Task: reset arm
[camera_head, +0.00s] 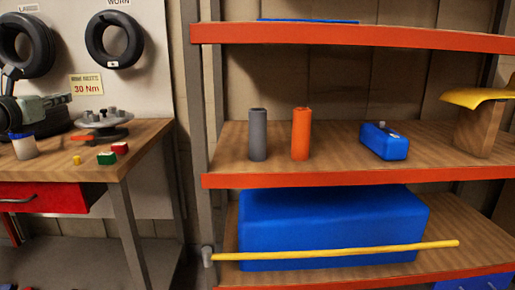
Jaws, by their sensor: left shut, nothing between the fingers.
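My left gripper (66,98) comes in at the left edge of the head view, its dark wrist at the edge and its fingers pointing right. It hangs above the left end of the wooden workbench (152,132). Its fingers are shut with nothing between them. Part of a black tyre (58,126) shows behind and below it. My right gripper is out of view.
The shelf at right holds a grey cylinder (257,136), an orange cylinder (301,136) and a blue box (385,145). A yellow bar (340,253) crosses below.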

